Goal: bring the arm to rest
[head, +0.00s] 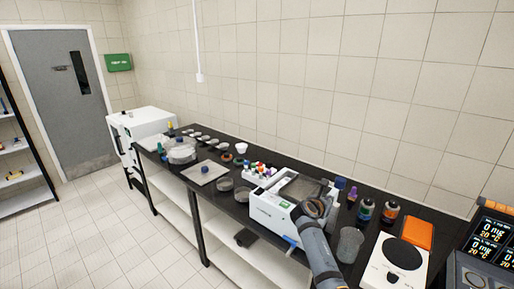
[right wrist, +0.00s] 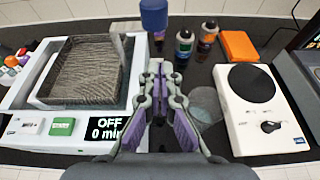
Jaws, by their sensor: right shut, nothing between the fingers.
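My right gripper (head: 316,207) is over the right front part of the white sieve shaker (head: 270,212) in the head view. In the right wrist view my gripper (right wrist: 160,72) has its fingers together, with nothing between them. The shaker (right wrist: 20,92) lies left of the fingers there, with a grey mesh-like tray (right wrist: 85,75) on top. Its display (right wrist: 107,128) reads "OFF" and "0 min". My right forearm hides part of the bench front in the head view. My left gripper is in neither view.
A glass beaker (head: 349,245) stands close to my right arm, beside a white hotplate (head: 382,270). Dark bottles (head: 389,214) and an orange block (head: 417,232) are behind. The floor (head: 95,245) before the bench is clear.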

